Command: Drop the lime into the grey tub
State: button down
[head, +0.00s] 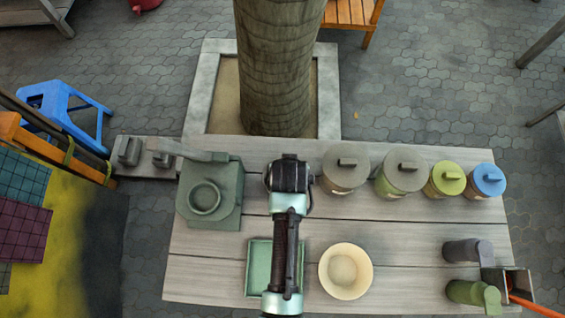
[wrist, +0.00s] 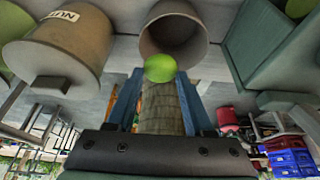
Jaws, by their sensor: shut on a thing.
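The lime (wrist: 160,66), round and bright green, sits between the fingertips of my gripper (wrist: 160,76) in the wrist view. My gripper is shut on it. The grey tub (wrist: 190,22) shows just beyond the lime, with its open mouth facing the camera. The lime overlaps the edge of the mouth in the picture; the distance between them cannot be told. In the head view my arm covers my fingers, the lime and the tub.
Lidded jars (head: 346,168) stand in a row at the right on the table (head: 400,225). A grey-green stove (head: 228,214) stands at the left. A green tray (head: 257,268) and a cream bowl (head: 345,271) lie nearer.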

notch_tip(320, 180, down, 4)
jog(key=b, duration=0.3)
jog(key=shift+f+b, duration=0.25)
jog(key=shift+b, duration=0.1)
jog(key=shift+c, duration=1)
grip_release()
jog(key=shift+r, duration=0.1)
jog(key=v, duration=1.3)
jog(key=shift+w, duration=0.1)
